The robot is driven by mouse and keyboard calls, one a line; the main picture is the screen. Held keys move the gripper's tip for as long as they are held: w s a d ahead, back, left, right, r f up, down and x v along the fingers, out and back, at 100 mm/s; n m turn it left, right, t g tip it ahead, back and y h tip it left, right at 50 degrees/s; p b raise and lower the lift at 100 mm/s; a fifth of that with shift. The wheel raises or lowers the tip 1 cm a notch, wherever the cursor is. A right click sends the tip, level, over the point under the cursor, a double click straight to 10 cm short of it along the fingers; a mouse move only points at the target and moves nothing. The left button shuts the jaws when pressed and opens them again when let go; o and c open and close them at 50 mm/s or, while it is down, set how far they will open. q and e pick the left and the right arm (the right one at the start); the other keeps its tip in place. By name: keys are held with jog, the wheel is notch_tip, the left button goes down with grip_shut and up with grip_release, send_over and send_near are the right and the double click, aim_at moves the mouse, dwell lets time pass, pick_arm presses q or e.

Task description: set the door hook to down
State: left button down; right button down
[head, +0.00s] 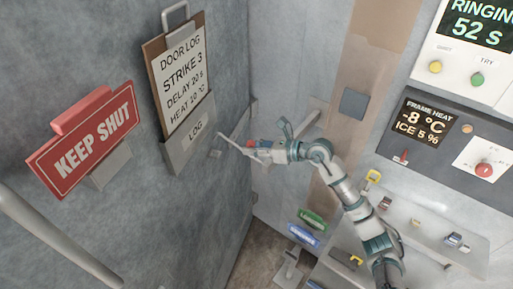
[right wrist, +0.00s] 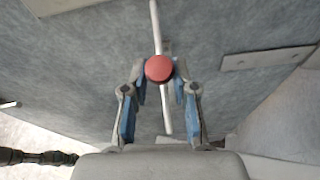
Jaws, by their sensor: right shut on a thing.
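The door hook (head: 232,146) is a thin pale bar by the edge of the grey door. In the head view it slants from upper left to lower right. A red knob (right wrist: 159,68) sits on the bar, which also shows in the right wrist view (right wrist: 155,25). My right gripper (head: 261,149) reaches in from the right and is shut on the red knob, one blue-padded finger on each side. The gripper partly hides the bar's near end in the head view. My left gripper is not in view.
The grey door (head: 215,215) bears a red KEEP SHUT sign (head: 88,148), a door log board (head: 182,80) and a long handle (head: 60,240). A shelf (head: 405,225) with small items stands right, below the control panels. Green and blue tags (head: 303,234) hang low in the middle.

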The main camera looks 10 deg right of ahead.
jog(key=shift+w+a+f, duration=0.2)
jog(key=shift+a, duration=0.1)
jog(key=shift+w+a+f+h, duration=0.15)
jog(key=shift+a+h, duration=0.1)
jog(key=shift+h, duration=0.25)
jog(key=shift+w+a+f+g, duration=0.15)
jog(key=shift+a+f+g, duration=0.05)
jog(key=shift+f+g, duration=0.15)
jog(key=shift+w+a+f+h, duration=0.15)
jog(key=shift+a+f+h, duration=0.15)
jog(key=shift+a+f, duration=0.15)
jog(key=shift+w+a+f+g+h, duration=0.2)
jog(key=shift+f+g+h, duration=0.2)
jog(key=shift+h, duration=0.2)
jog(key=shift+f+g+h, duration=0.25)
jog(key=shift+f+h, duration=0.05)
jog(key=shift+h, duration=0.3)
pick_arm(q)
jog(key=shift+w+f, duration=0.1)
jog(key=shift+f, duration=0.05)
pick_arm(e)
jog(key=shift+f, duration=0.55)
jog(key=shift+a, duration=0.1)
